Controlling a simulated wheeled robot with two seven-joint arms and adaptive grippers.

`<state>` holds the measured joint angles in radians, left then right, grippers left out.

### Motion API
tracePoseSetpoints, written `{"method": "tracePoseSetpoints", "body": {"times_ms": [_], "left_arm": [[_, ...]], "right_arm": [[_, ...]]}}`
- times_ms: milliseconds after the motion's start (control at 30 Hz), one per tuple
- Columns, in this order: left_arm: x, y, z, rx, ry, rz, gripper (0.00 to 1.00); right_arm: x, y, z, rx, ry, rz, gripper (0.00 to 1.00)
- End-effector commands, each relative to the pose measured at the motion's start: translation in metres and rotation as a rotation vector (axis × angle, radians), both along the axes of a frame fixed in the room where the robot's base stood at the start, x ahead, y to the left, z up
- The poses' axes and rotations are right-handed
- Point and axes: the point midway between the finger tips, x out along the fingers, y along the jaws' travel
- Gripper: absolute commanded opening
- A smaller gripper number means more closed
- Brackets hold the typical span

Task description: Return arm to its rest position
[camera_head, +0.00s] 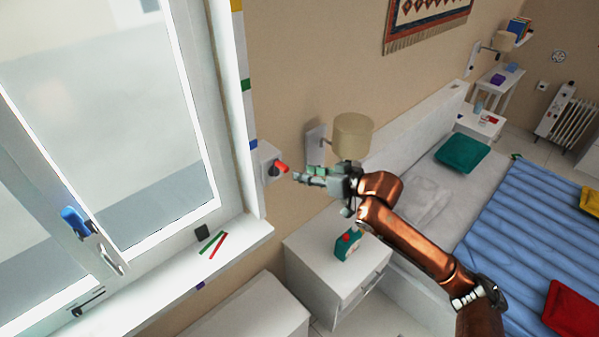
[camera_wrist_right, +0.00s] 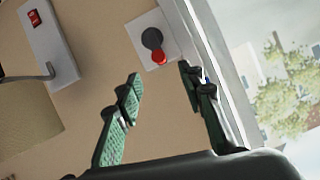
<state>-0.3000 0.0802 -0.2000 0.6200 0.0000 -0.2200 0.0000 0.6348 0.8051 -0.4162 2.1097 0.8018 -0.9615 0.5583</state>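My copper-coloured right arm (camera_head: 405,242) reaches from the lower right toward the wall beside the window. Its right gripper (camera_head: 312,175) is near a white wall box (camera_head: 267,161) with a red knob (camera_head: 282,168). In the right wrist view the gripper (camera_wrist_right: 161,80) is open, its two green-padded fingers apart with nothing between them. The red knob (camera_wrist_right: 159,57) and its dark round base (camera_wrist_right: 152,39) show just beyond the fingertips, apart from them as far as I can tell. My left gripper is not in view.
A wall lamp (camera_head: 353,135) is right behind the gripper. The bed (camera_head: 510,230) is to the right. The window sill (camera_head: 170,275) with two coloured sticks is at left.

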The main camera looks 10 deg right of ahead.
Motion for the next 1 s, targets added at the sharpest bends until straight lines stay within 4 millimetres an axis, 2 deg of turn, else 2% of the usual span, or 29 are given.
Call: {"method": "tracePoseSetpoints", "body": {"times_ms": [600,700,767,867,967,1000], "left_arm": [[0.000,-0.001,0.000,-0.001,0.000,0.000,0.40],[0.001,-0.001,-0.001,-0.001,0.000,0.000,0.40],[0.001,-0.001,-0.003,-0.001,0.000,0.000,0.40],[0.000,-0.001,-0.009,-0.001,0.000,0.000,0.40],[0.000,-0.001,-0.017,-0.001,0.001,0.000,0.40],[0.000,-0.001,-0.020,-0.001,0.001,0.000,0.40]], "right_arm": [[-0.002,-0.002,0.001,-0.001,0.001,-0.001,0.36],[0.002,-0.005,-0.007,0.003,0.006,-0.009,0.36],[0.009,-0.012,-0.021,0.007,0.015,-0.027,0.36],[0.027,-0.033,-0.062,0.017,0.040,-0.080,0.36],[0.046,-0.064,-0.123,0.020,0.071,-0.152,0.36],[0.051,-0.077,-0.149,0.018,0.085,-0.182,0.36]]}}
